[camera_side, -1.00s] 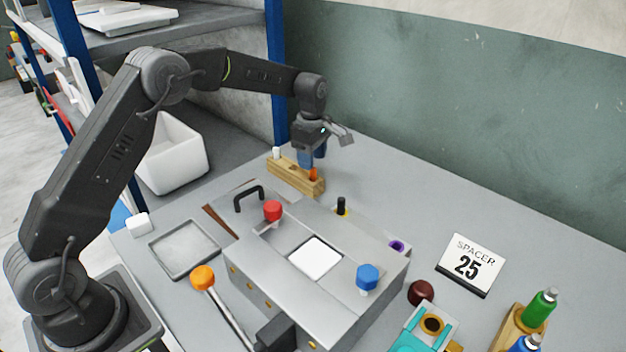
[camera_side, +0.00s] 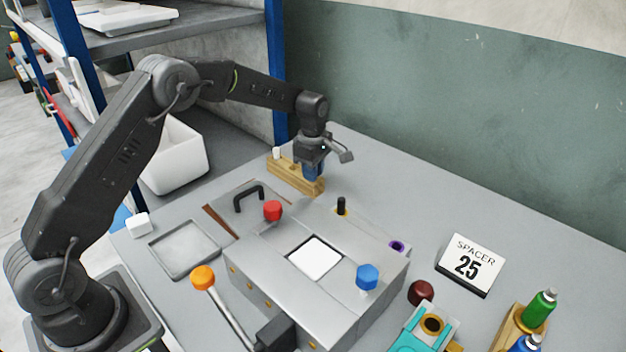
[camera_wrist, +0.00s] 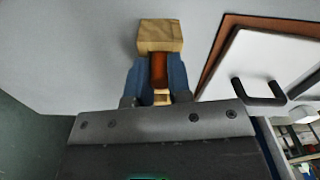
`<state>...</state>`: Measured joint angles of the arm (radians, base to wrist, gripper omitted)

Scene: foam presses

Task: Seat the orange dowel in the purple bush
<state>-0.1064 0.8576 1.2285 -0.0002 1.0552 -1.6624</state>
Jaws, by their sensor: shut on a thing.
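My gripper (camera_side: 313,172) is low over the right end of the wooden block (camera_side: 288,176). In the wrist view its two blue fingers (camera_wrist: 160,88) are shut on the orange dowel (camera_wrist: 158,70), one on each side. The dowel stands at the wooden block (camera_wrist: 160,36); whether its lower end is still in the block I cannot tell. In the side view the fingers hide the dowel. The purple bush (camera_side: 397,246) is a small ring at the right rear of the grey metal press, well to the right of my gripper.
The press (camera_side: 270,249) carries a red knob (camera_side: 272,210), a blue knob (camera_side: 367,277) and a black peg (camera_side: 341,206). A white peg (camera_side: 276,153) stands in the block's left end. A "SPACER 25" sign (camera_side: 468,264) stands right.

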